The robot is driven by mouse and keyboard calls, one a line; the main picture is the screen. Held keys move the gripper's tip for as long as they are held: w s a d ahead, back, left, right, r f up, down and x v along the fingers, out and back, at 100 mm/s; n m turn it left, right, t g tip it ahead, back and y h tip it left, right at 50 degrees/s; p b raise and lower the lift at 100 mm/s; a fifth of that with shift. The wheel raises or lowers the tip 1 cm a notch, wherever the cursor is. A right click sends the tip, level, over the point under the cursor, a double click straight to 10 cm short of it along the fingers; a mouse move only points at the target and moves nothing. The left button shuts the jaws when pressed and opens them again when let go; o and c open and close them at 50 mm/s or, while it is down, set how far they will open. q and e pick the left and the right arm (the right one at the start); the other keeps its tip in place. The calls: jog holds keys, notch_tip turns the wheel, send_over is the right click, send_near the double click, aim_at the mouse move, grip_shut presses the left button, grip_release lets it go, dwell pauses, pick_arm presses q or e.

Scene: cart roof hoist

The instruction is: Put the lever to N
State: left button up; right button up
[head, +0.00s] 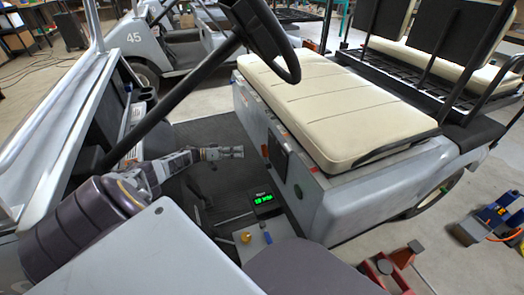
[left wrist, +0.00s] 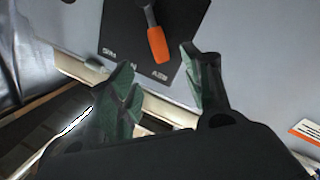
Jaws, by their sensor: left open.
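The lever has an orange grip (left wrist: 157,43) and a grey stem on a black plate (left wrist: 185,25). The plate's letters appear upside down in the left wrist view, with N in the middle. The grip leans off N towards the right-hand label, which looks like REV. In the head view the orange grip (head: 265,150) and plate (head: 278,156) are on the seat box front. My left gripper (head: 241,152) is open and points at the lever, a little short of it. Its fingers (left wrist: 165,88) have nothing between them. My right gripper is not in view.
The cream seat (head: 335,105) overhangs the seat box. The steering wheel (head: 270,35) and its dark column cross above my left arm.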

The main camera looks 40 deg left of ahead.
aim_at(262, 149)
pick_arm(q)
jog(key=b+x, duration=0.1)
jog(key=x, duration=1)
jog(key=shift+w+d+b, duration=0.1)
jog(key=shift+w+b, duration=0.05)
jog(key=shift+b, duration=0.25)
jog(key=shift+c, duration=0.2)
grip_shut()
